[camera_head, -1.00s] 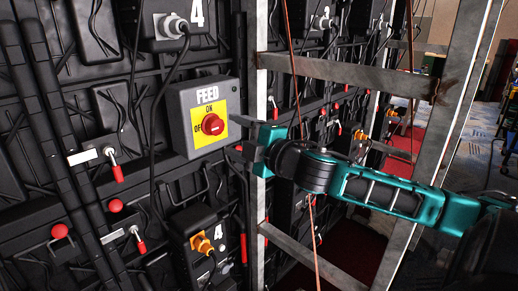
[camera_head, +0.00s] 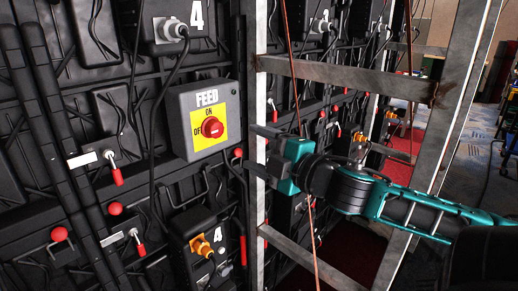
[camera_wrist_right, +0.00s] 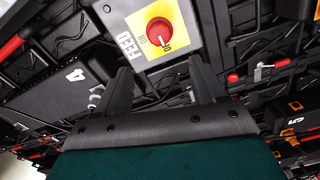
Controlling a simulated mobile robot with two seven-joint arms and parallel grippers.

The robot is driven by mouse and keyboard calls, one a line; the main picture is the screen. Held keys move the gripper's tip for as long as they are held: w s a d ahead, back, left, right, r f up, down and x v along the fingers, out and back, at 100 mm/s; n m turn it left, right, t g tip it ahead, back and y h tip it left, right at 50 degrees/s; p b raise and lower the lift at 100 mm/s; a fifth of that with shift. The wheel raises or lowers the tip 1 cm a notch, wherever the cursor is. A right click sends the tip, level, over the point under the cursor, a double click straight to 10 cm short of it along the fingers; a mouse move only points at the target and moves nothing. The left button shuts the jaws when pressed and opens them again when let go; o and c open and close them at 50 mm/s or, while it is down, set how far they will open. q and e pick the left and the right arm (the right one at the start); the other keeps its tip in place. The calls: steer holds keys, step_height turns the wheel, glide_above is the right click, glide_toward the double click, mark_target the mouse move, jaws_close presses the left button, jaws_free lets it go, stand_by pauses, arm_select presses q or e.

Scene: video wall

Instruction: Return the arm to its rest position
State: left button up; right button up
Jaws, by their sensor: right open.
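My right arm (camera_head: 350,188) is teal and black and comes in from the right in the head view. Its right gripper (camera_head: 258,140) points left toward the video wall, apart from the FEED box and lower right of it. In the wrist view the right gripper (camera_wrist_right: 160,85) shows two black fingers spread apart with nothing between them. The FEED box (camera_head: 180,110) is grey with a yellow plate and a red knob (camera_head: 212,127). The red knob also shows in the wrist view (camera_wrist_right: 160,32), beyond the fingertips. My left gripper is not in view.
A metal frame with an upright post (camera_head: 256,70) and crossbars (camera_head: 340,75) stands close by my right arm. Black cables (camera_head: 160,110) hang over the wall panels. Red-tipped switches (camera_head: 117,175) stick out at left. Blue-grey carpet (camera_head: 475,165) lies open at far right.

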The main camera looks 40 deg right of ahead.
stand_by(0.4)
steer(key=s+a+f+m+g+h, duration=0.1)
steer(key=s+f+m+g, duration=0.2)
steer(key=f, duration=0.9)
steer(key=s+a+f+m+g, duration=0.1)
steer(key=s+f+m+g, duration=0.15)
steer(key=f+m, duration=0.7)
steer(key=s+a+f+g+y, duration=0.1)
steer(key=s+a+f, duration=0.2)
steer(key=a+f, duration=0.4)
steer(key=s+a+f+y, duration=0.1)
steer(key=s+a+f, duration=0.3)
steer(key=a+f, duration=0.4)
steer(key=shift+a+m+g, duration=0.35)
steer(key=shift+a+m, duration=0.1)
